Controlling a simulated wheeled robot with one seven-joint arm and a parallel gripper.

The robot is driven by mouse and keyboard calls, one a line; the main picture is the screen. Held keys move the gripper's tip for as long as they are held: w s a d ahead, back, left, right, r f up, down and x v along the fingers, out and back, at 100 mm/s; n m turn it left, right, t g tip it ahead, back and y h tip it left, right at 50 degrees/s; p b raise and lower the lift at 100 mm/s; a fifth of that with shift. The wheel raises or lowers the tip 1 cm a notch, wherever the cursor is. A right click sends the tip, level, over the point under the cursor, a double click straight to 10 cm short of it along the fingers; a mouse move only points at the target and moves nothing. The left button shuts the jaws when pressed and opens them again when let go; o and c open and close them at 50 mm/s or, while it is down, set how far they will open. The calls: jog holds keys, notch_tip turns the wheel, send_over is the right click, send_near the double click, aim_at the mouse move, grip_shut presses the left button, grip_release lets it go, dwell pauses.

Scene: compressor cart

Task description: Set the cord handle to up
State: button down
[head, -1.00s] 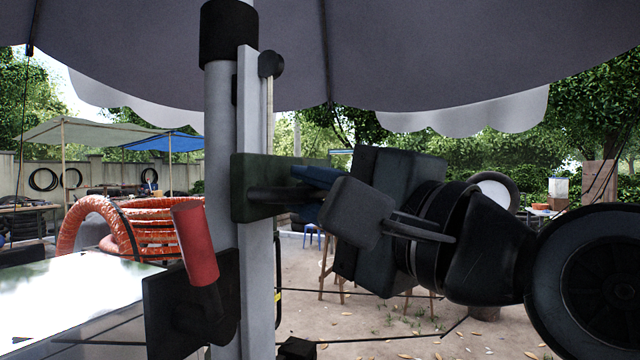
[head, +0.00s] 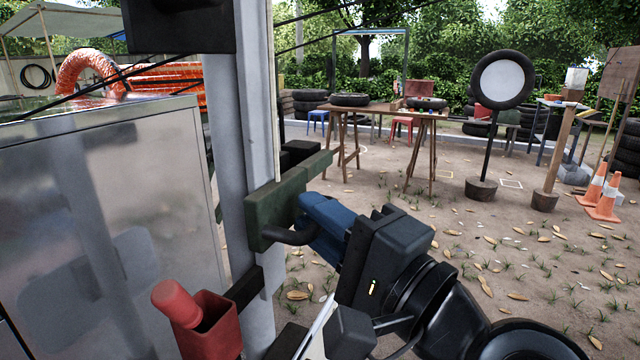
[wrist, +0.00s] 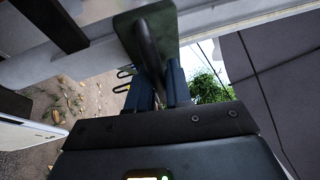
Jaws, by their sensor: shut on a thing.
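The cord handle is a dark green plate (head: 266,218) with a black bar grip (head: 286,237), set against the pale rail of a grey post. My gripper (head: 318,218), with blue fingers, is shut on the black bar from the right side. In the wrist view the green plate (wrist: 176,28) stands ahead, and the bar (wrist: 147,45) runs down between my blue fingers (wrist: 166,88). The fingers partly hide the bar in both views.
The grey post (head: 228,130) and a metal cabinet (head: 100,190) stand at left. A red holder (head: 210,325) with a red cylinder (head: 174,302) is below the handle. A black plate (head: 180,28) is above it. Open ground lies at right, with wooden tables and cones (head: 605,195) farther back.

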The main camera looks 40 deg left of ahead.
jog(key=shift+f+b, duration=0.4)
jog(key=shift+f, duration=1.35)
jog(key=c, duration=1.1)
grip_release()
jog(key=shift+r, duration=0.2)
jog(key=shift+d, duration=0.15)
jog(key=v, duration=0.7)
jog(key=shift+s+d+f, duration=0.1)
jog(key=shift+d, duration=0.15)
